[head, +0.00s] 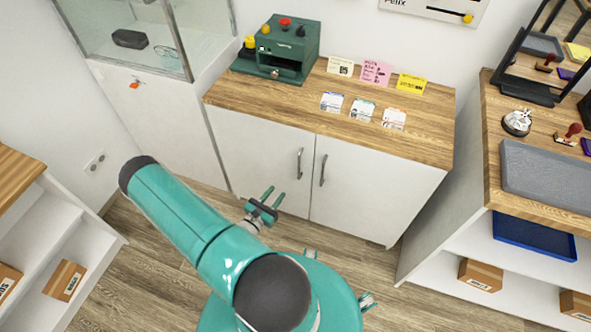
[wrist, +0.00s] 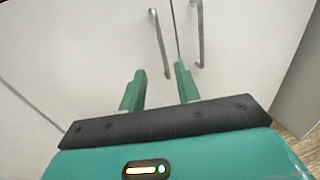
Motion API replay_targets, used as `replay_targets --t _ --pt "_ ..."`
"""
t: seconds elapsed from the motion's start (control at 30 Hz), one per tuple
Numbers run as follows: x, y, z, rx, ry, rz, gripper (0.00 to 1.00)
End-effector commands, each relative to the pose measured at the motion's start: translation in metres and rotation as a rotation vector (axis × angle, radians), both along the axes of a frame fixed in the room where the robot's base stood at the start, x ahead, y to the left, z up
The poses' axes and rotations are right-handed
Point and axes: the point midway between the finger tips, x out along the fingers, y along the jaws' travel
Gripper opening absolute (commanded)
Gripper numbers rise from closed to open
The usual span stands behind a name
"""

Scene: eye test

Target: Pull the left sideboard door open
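The sideboard has a wooden top (head: 300,121) and two white doors. The left door (head: 255,160) looks shut, with an upright metal bar handle (head: 300,163) near its right edge; this handle also shows in the wrist view (wrist: 160,42). The right door (head: 365,190) looks shut too, with its own handle (head: 323,170), also in the wrist view (wrist: 200,35). My gripper (head: 274,194) is in front of the left door, lower and left of its handle. In the wrist view its green fingers (wrist: 159,72) are apart and empty; the left handle's lower end appears between their tips, apparently beyond them.
A green machine (head: 280,48) and several cards (head: 376,72) stand or lie on the sideboard top. A glass case (head: 130,40) is at left. A shelf unit (head: 500,235) with trays and boxes stands at right, another (head: 60,235) at lower left. Floor before the doors is clear apart from my body.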

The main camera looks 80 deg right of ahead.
Motion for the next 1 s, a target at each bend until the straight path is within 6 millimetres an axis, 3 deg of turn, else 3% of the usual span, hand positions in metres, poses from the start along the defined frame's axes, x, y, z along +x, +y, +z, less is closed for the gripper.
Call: replay_targets --t 0.23,0.73,1.0 --pt "-0.009 -0.021 -0.003 0.003 0.006 0.005 0.33" --pt "-0.037 -0.112 -0.003 0.002 0.006 0.003 0.33" --pt "-0.041 -0.132 -0.003 0.003 0.007 0.006 0.33"
